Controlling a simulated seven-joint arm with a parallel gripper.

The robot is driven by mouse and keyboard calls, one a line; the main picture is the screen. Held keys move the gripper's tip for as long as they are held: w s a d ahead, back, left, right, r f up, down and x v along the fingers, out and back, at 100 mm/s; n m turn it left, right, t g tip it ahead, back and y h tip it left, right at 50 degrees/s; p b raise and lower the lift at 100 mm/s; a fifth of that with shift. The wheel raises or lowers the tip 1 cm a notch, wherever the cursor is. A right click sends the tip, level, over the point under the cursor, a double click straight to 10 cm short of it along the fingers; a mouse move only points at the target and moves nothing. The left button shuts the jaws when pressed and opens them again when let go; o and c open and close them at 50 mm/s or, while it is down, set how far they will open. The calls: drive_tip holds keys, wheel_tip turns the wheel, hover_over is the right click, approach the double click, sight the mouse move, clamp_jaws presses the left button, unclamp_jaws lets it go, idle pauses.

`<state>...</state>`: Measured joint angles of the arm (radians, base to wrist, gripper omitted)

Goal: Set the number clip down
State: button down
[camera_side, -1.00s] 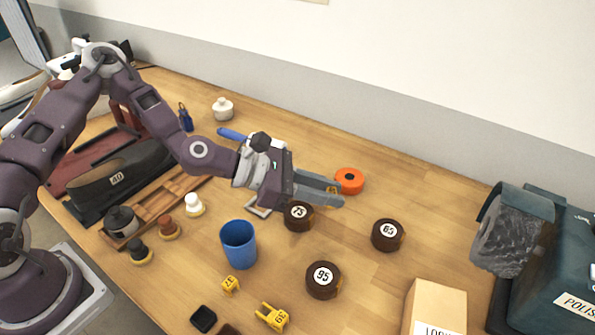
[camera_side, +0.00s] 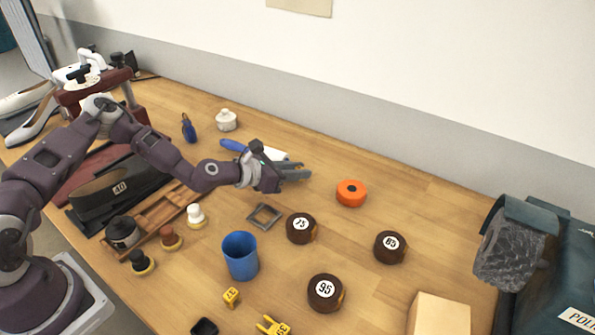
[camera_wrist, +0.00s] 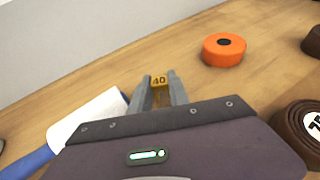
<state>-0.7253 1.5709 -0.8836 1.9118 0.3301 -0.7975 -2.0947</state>
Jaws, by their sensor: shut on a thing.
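My gripper (camera_side: 300,172) is over the back middle of the table, left of an orange disc. In the wrist view its fingers (camera_wrist: 159,92) are shut on a yellow number clip (camera_wrist: 159,82) marked 40. The clip sits between the fingertips with its number facing the camera. In the side view I cannot make the clip out between the fingers. The wrist view does not show clearly whether the clip touches the table. A grey square frame (camera_side: 264,217) lies empty on the table, nearer the side camera than my gripper.
The orange disc (camera_side: 351,193) also shows in the wrist view (camera_wrist: 224,49). A white roller (camera_wrist: 88,116) with a blue handle (camera_side: 234,145) lies close beside my gripper. Brown discs 75 (camera_side: 301,228), 65 (camera_side: 390,247) and 95 (camera_side: 325,293) and a blue cup (camera_side: 240,256) stand in front.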

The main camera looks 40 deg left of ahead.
drive_tip(key=shift+f, duration=0.15)
drive_tip(key=c, duration=1.3)
unclamp_jaws()
drive_tip(key=shift+o, duration=0.2)
